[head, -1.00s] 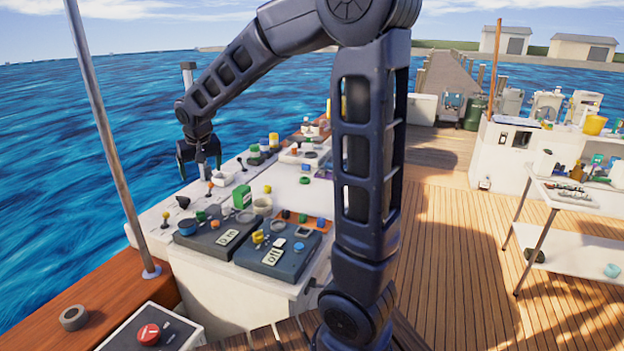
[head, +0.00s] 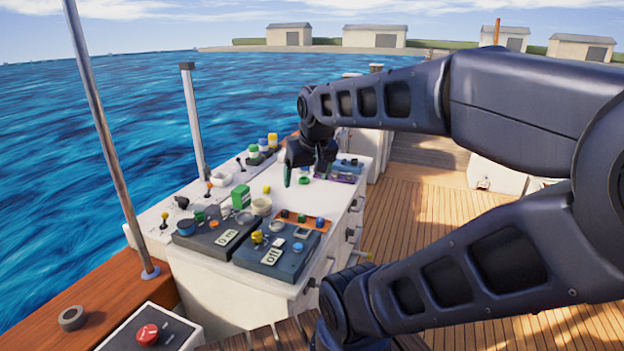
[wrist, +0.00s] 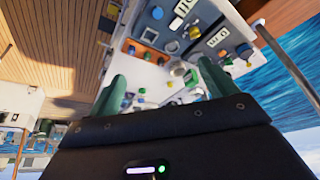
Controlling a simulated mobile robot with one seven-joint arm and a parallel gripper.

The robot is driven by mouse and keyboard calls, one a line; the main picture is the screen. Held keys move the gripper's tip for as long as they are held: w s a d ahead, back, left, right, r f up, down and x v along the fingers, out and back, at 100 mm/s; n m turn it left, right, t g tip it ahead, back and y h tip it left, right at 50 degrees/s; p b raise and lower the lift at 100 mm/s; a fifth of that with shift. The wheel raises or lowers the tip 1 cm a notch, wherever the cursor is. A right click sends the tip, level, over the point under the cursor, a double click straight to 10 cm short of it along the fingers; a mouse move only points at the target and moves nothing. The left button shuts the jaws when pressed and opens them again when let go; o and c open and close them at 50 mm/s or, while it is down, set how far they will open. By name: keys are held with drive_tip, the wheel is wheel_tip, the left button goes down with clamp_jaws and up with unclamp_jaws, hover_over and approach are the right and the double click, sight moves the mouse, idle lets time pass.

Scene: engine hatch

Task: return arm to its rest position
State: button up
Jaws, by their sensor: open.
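My gripper (head: 308,172) is above the far right part of the white cabinet (head: 215,290), pointing down. In the wrist view my gripper (wrist: 160,88) shows two dark green fingers set wide apart with nothing between them. The cabinet top with its panels and small parts shows beyond the fingers. In the head view my arm reaches in from the right and its forearm runs level across the deck. The gripper's far side is hidden by its own wrist.
Two dark panels, "0 m" (head: 212,235) and "Off" (head: 272,262), sit on the cabinet's near end. A metal pole (head: 110,150) and a shorter post (head: 193,125) stand at the left. A red button box (head: 150,333) is at the front. The wooden deck (head: 425,215) is clear.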

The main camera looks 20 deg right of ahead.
drive_tip(key=shift+s+d+f, duration=0.15)
drive_tip(key=shift+s, duration=0.3)
drive_tip(key=shift+s+d+f, duration=0.1)
drive_tip(key=shift+s+d, duration=0.05)
drive_tip(key=shift+s, duration=0.25)
